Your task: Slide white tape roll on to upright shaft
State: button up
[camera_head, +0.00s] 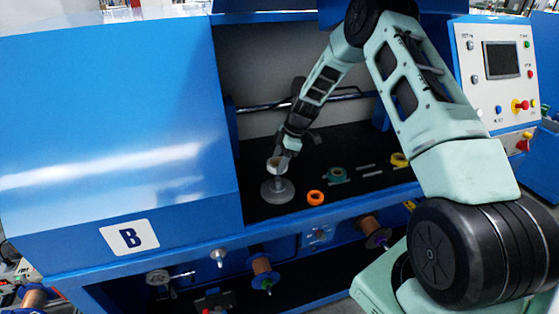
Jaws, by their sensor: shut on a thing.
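My gripper (281,157) reaches down inside the blue machine's opening and is shut on the white tape roll (274,163). The roll is small and pale in the camera_head view. It is held right over a grey round base (277,191) with an upright shaft (276,178) on it. The roll appears at the top of the shaft. I cannot tell whether the shaft passes through the roll's hole.
An orange roll (316,198) lies right of the base. A green roll (337,174) and a yellow roll (399,160) lie farther right, with small flat tools between. The black shelf (257,155) is bounded left by a blue panel (110,130) marked B. A metal bar (262,106) crosses behind.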

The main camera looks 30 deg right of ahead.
aim_at(279, 178)
jog(key=shift+f, duration=0.2)
jog(key=shift+f+b, duration=1.25)
jog(key=shift+b, duration=0.25)
jog(key=shift+f+b, duration=0.15)
jog(key=shift+b, duration=0.25)
jog(key=shift+f+b, duration=1.35)
jog(key=shift+f+b, duration=0.1)
jog(key=shift+b, duration=0.2)
dwell(0.4)
jog(key=shift+f+b, duration=0.7)
jog(key=shift+f, duration=0.15)
jog(key=shift+f, duration=0.1)
jog(key=o, duration=1.1)
